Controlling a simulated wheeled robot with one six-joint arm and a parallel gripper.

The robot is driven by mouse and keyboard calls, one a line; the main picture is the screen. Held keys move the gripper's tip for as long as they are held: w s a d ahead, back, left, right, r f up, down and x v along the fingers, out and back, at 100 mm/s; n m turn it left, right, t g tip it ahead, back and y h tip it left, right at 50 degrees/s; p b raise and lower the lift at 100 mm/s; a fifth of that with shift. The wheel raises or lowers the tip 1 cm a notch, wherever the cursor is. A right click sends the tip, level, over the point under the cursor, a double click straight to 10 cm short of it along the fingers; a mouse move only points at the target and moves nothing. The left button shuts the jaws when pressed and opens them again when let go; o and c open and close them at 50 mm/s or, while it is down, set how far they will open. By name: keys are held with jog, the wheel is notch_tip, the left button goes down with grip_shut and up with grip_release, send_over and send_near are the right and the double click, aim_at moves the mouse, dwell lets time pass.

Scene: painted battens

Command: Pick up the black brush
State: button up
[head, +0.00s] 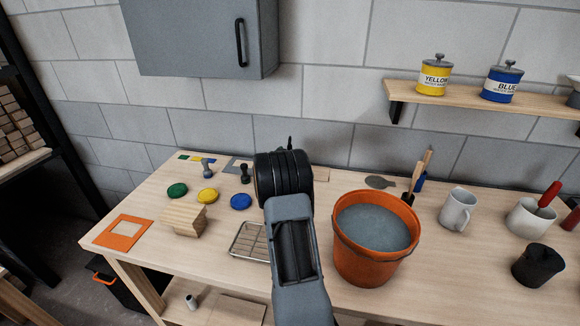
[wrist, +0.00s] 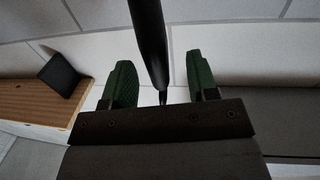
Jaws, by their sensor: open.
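My gripper (wrist: 160,64) is open, with its two green fingers apart in the wrist view. A long dark rod (wrist: 149,40), which looks like the handle of the black brush, runs between the fingers and narrows toward the palm. I see no finger touching it. In the head view my wrist hides the gripper; a thin black tip (head: 290,143) shows just above the wrist, and I cannot tell if it is the brush. The brush's bristles are not clearly visible.
An orange bucket (head: 366,272) of grey liquid stands right of my arm. A wooden block (head: 184,221), paint discs and a wire rack (head: 249,240) lie left. A white mug (head: 457,209) and black pot (head: 538,264) stand right. A grey cabinet (head: 198,38) hangs above.

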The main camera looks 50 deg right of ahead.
jog(key=shift+x, duration=0.95)
jog(key=shift+c, duration=0.5)
grip_shut()
